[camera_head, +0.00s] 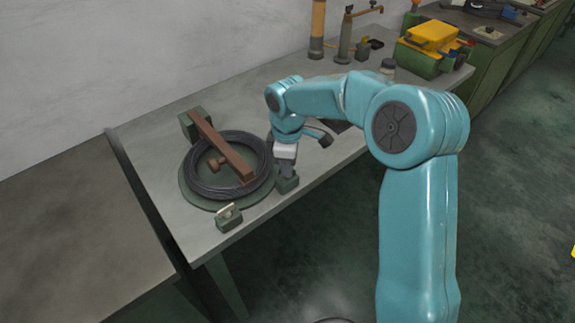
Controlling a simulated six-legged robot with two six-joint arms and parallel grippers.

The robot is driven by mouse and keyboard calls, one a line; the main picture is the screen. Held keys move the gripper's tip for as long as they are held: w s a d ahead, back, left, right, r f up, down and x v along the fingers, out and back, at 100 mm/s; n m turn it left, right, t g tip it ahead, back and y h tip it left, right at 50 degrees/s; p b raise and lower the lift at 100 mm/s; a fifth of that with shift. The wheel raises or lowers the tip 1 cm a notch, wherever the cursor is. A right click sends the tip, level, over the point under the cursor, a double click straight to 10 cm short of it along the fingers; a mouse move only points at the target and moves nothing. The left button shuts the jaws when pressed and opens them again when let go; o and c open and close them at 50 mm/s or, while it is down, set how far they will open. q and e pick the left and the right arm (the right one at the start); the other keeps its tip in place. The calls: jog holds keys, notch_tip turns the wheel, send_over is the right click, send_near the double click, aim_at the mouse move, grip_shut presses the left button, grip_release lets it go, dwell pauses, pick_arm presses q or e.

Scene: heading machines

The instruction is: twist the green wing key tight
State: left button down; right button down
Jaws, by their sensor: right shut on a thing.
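My right gripper (286,172) comes down from above onto a small dark green block (289,185) at the front right of the coil. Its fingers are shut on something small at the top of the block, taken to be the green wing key. The fingers hide the key, so I cannot tell its angle. A similar green block (229,219) stands at the front edge, with a pale bar on top. My left gripper is not in view.
A black coil (205,190) lies on a round green plate (208,206), with a brown bar (222,148) across it. A green block (187,126) stands at the bar's far end. A yellow-topped green machine (432,38) stands at the back right. The bench's front left corner is bare.

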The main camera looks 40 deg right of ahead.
jog(key=m+b, duration=0.1)
jog(key=m, duration=0.6)
jog(key=m+b, duration=0.1)
jog(key=m, duration=0.5)
jog(key=shift+m, duration=0.3)
jog(key=m, duration=0.6)
jog(key=shift+b, duration=0.4)
jog(key=m+b, duration=0.1)
jog(key=m, duration=0.5)
jog(key=shift+w+r+m, duration=0.1)
jog(key=shift+r+m, duration=0.05)
jog(key=shift+m, duration=0.25)
jog(key=c, duration=1.3)
grip_release()
notch_tip(320, 180, up, 16)
jog(key=shift+r+p, duration=0.15)
jog(key=shift+p, duration=1.1)
